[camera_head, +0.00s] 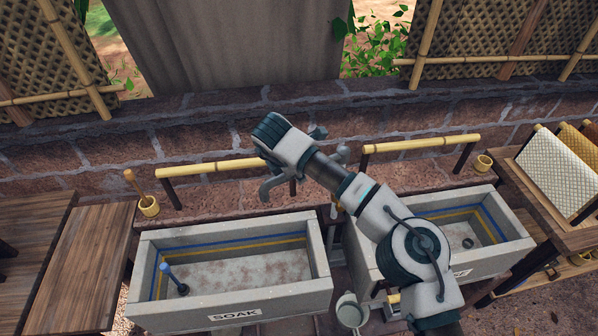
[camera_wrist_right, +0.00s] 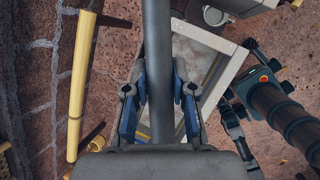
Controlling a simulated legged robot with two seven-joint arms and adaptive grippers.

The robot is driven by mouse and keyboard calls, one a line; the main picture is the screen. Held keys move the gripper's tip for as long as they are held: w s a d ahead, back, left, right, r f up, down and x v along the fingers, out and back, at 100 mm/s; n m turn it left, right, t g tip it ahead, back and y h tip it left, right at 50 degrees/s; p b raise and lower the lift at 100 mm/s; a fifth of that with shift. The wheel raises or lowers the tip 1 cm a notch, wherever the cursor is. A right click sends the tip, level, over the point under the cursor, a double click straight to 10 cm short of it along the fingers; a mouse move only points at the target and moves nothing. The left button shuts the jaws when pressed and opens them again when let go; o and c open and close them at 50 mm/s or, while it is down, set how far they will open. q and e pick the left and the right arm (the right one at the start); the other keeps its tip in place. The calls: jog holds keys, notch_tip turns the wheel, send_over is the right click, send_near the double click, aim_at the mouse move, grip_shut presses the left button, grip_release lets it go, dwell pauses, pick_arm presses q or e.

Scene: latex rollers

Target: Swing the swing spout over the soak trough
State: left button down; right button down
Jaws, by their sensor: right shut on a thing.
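The soak trough (camera_head: 235,293), a grey stone basin marked SOAK, stands left of centre in the head view. It also shows in the wrist view (camera_wrist_right: 226,76). The swing spout (camera_wrist_right: 158,60), a straight grey pipe, runs down the middle of the wrist view. My right gripper (camera_wrist_right: 160,105) is shut on it, a finger on each side. My left gripper (camera_wrist_right: 235,115) seems to show at the right of the wrist view.
A second trough (camera_head: 490,265) stands to the right. A blue-handled plug (camera_head: 175,279) is in the soak trough. Bamboo rails (camera_head: 212,168) run behind both troughs by the brick wall. A grey pail (camera_head: 350,310) sits in front between them. A wooden table (camera_head: 85,255) is at left.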

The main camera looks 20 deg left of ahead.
jog(key=shift+w+a+r, duration=0.15)
jog(key=shift+a, duration=0.2)
jog(key=shift+d, duration=0.1)
jog(key=shift+w+d, duration=0.1)
jog(key=c, duration=1)
grip_release()
jog(key=shift+o, duration=0.3)
jog(key=shift+a, duration=0.4)
jog(key=shift+d, duration=0.1)
